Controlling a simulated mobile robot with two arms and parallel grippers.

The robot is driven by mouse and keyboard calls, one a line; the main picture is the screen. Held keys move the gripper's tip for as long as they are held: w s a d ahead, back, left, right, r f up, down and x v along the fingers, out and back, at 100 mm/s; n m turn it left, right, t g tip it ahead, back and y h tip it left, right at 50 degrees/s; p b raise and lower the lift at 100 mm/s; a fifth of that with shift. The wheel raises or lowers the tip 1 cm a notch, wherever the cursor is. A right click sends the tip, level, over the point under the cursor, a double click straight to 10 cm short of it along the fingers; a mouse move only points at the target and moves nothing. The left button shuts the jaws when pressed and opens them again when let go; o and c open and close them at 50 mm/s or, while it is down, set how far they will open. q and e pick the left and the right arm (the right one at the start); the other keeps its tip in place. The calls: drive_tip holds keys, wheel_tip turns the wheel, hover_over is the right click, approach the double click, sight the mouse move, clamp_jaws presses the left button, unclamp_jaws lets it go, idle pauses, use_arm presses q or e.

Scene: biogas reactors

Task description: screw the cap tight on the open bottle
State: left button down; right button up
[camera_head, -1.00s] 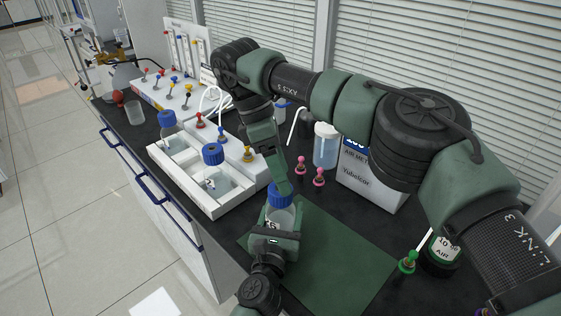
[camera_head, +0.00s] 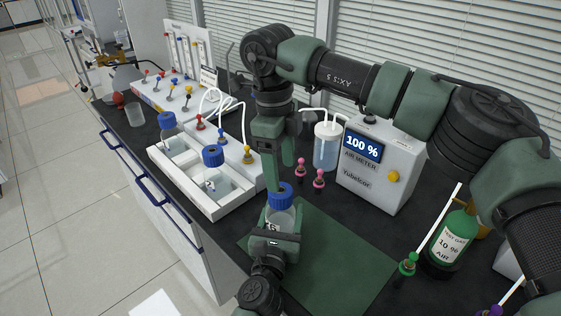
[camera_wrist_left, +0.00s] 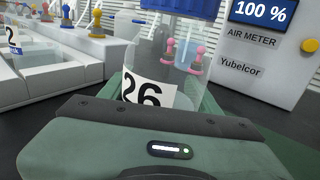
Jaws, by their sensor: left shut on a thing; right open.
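A clear bottle (camera_head: 279,219) stands upright in my left gripper (camera_head: 276,238), which is shut around its body. A blue cap (camera_head: 280,196) sits on the bottle's mouth; I cannot tell how tight it is. In the left wrist view the bottle (camera_wrist_left: 190,82) has a white label reading 26, and the lower part of the blue cap (camera_wrist_left: 182,7) shows at the top edge. My right gripper (camera_head: 280,174) is open, pointing down just above and behind the cap. One finger overlaps the cap's left edge in the head view; I cannot tell whether it touches.
A green mat (camera_head: 335,255) lies right of the bottle. A white rack (camera_head: 225,203) with blue-capped bottles stands at left. Behind are pink-topped fittings (camera_head: 319,178), a tubed clear container (camera_head: 326,148) and an air meter (camera_head: 378,165) reading 100 %. A green gas bottle (camera_head: 455,238) stands at right.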

sight(280, 192)
drive_tip(key=n, duration=0.4)
drive_tip(key=shift+s+r+n, duration=0.1)
drive_tip(key=shift+r+n, duration=0.2)
drive_tip(key=shift+n, duration=0.1)
drive_tip(key=n, duration=0.4)
drive_tip(key=shift+s+r+y, duration=0.1)
drive_tip(key=shift+r+y, duration=0.2)
drive_tip(key=shift+y, duration=0.1)
drive_tip(key=shift+f, duration=4.05)
